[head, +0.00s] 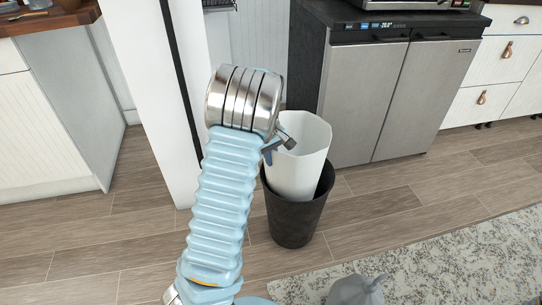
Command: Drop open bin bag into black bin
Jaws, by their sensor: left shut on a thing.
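The open bin bag (308,152) is white and stands upright with its mouth upward. Its lower part is inside the black bin (293,221), and its upper part rises above the bin's rim. The black bin stands on the wooden floor. My left gripper (285,146) is shut on the bag at its upper left edge. The gripper is partly hidden by my own wrist. How far down the bag reaches inside the bin is hidden by the bin wall. My right gripper is not in view.
A steel two-door fridge (398,95) stands right behind the bin. A white post (160,100) rises to the left. A grey lumpy object (355,291) lies on the patterned rug (440,265) at the front. Wooden floor is clear between bin and rug.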

